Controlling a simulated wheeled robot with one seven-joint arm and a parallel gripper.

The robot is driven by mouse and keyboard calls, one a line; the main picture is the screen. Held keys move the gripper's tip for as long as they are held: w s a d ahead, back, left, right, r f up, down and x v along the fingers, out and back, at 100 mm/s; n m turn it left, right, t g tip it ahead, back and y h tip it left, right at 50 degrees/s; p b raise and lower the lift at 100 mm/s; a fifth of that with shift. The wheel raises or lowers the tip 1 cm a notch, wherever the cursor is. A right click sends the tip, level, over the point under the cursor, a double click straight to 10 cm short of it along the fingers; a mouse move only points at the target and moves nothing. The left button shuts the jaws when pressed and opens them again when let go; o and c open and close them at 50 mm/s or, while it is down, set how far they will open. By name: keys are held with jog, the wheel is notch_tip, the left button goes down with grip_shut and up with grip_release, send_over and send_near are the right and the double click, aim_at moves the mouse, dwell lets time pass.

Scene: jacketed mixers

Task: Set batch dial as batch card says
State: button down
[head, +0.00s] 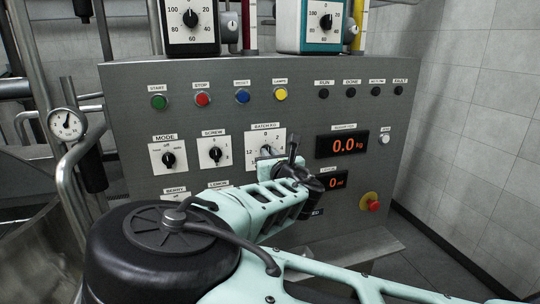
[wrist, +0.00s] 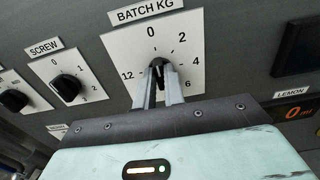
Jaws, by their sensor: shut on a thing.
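The batch dial has a white plate headed BATCH KG (wrist: 118,50) in the wrist view, with 0 at the top, then 2 and 4 to the right and 12 at the left. The plate (head: 278,137) also shows on the grey panel in the head view. My gripper (wrist: 160,76) is shut on the dark knob (wrist: 158,62) at the plate's middle. The fingers hide most of the knob; its visible top is towards 0, but the exact pointer setting is hard to tell. No batch card can be made out in either view.
The SCREW dial (head: 216,152) and MODE dial (head: 168,158) are left of the batch dial. Displays reading 0.0 kg (head: 343,144) and a red emergency button (head: 371,202) are right. Coloured buttons line the top. A gauge (head: 67,124) and pipes stand at left.

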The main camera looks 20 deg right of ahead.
jog(key=shift+m, duration=0.3)
jog(key=shift+f+m+b, duration=0.15)
jog(key=shift+m+b, duration=3.55)
jog(key=shift+m, duration=2.15)
jog(key=shift+f+m+b, duration=0.2)
jog(key=shift+m+b, duration=3.5)
jog(key=shift+m, duration=2.2)
jog(key=shift+f+m+b, duration=0.15)
jog(key=shift+m+b, duration=3.55)
jog(key=shift+m, duration=2.15)
jog(key=c, duration=1.5)
grip_release()
